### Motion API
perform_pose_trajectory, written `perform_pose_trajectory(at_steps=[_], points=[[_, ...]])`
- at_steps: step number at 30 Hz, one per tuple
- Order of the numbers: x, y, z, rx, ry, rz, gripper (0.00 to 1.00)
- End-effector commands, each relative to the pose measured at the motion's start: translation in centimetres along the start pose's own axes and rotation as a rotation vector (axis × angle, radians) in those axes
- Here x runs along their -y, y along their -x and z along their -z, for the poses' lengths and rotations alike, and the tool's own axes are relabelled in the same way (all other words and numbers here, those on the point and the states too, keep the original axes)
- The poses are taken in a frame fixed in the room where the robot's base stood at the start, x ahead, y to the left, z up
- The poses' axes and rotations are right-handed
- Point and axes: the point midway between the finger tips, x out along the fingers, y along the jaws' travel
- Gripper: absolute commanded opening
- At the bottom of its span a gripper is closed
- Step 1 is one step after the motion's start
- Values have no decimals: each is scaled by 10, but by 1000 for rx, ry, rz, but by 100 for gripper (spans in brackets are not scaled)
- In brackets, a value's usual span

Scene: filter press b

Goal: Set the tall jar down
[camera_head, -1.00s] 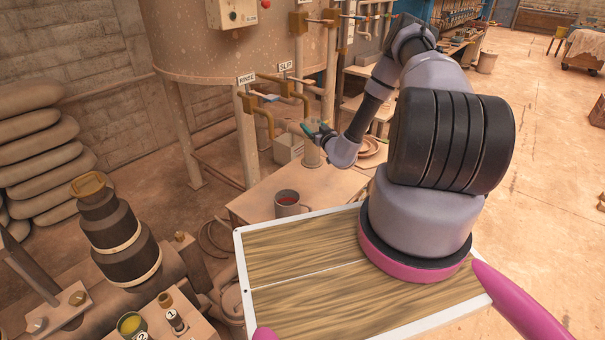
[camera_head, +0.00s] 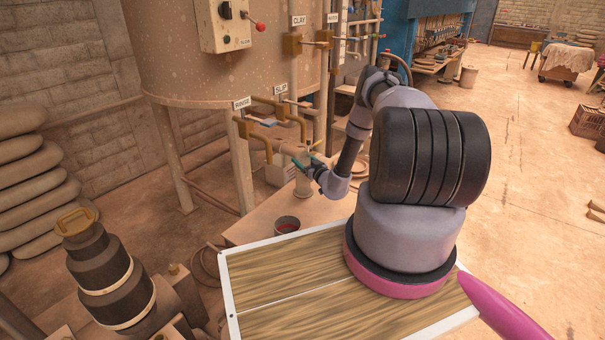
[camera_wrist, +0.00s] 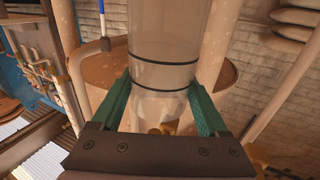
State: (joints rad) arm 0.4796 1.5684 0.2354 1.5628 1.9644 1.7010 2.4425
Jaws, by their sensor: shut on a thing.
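A tall clear jar (camera_wrist: 165,50) with two dark bands fills the middle of the wrist view. My gripper (camera_wrist: 160,88) has its green fingers on either side of the jar's lower part and is shut on it. In the head view my gripper (camera_head: 314,166) is beyond the mug, near the tank's pipes. What lies directly under the jar is hidden.
A wooden table (camera_head: 255,222) stands below my gripper, with a mug (camera_head: 286,225) holding something red at its near edge. A large tank (camera_head: 190,60) with labelled valves (camera_head: 262,122) stands behind. Stacked sacks (camera_head: 30,180) are at left. Open floor (camera_head: 530,190) lies at right.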

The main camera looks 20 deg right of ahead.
Motion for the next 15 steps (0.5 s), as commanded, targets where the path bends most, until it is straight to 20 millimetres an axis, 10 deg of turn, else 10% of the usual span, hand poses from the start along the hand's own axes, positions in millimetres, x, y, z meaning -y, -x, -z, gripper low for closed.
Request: perform_pose_trajectory(at_steps=[15], points=[[0, 0, -43, -1, 0, 0, 0]])
